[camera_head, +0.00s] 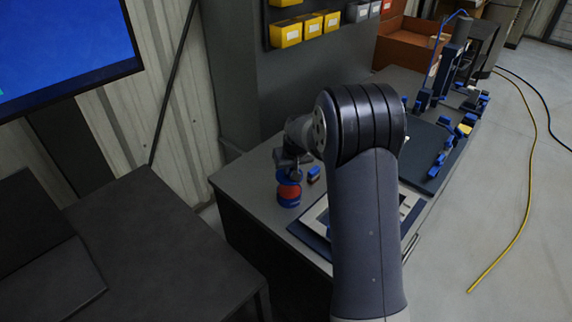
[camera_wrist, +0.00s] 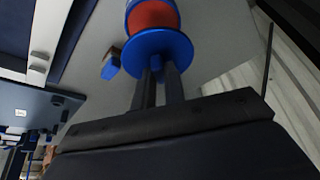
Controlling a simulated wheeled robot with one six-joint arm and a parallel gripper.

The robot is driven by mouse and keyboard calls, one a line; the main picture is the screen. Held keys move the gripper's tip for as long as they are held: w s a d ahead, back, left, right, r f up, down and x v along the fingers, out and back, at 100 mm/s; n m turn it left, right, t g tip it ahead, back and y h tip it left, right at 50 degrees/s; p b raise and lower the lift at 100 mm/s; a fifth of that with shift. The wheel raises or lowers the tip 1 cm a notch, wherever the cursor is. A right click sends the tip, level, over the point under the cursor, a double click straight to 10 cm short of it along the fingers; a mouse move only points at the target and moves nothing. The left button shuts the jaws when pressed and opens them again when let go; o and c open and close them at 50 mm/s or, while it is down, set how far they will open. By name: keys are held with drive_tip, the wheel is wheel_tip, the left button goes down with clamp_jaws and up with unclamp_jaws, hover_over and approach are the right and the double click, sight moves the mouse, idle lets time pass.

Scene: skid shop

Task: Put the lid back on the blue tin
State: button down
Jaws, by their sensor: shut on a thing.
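The blue tin (camera_head: 289,194) with a red band stands at the near left part of the grey bench. It also shows at the top of the wrist view (camera_wrist: 152,15), partly hidden behind the lid. The round blue lid (camera_wrist: 160,45) is at the tips of my gripper (camera_wrist: 158,66), whose two fingers are close together and shut on it. In the head view my gripper (camera_head: 288,160) points down over the tin, with the lid (camera_head: 289,176) at the tin's top. The lid looks roughly in line with the tin. I cannot tell whether it is fully seated.
A small blue block (camera_head: 314,174) lies close to the tin's right. A framed panel (camera_head: 316,213) lies right of the tin, partly hidden by my arm. Several blue tools stand farther along the bench. Yellow bins (camera_head: 312,27) hang on the panel behind.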

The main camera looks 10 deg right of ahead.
drive_tip(key=shift+f+b, duration=1.8)
drive_tip(key=shift+f, duration=1.2)
drive_tip(key=shift+s+r, duration=0.1)
drive_tip(key=shift+r, duration=0.05)
drive_tip(key=shift+f+b, duration=0.25)
drive_tip(key=shift+b, duration=0.4)
drive_tip(key=c, duration=0.9)
unclamp_jaws()
drive_tip(key=shift+r, duration=0.2)
drive_tip(key=shift+r+p, duration=2.1)
drive_tip(key=shift+r, duration=1.3)
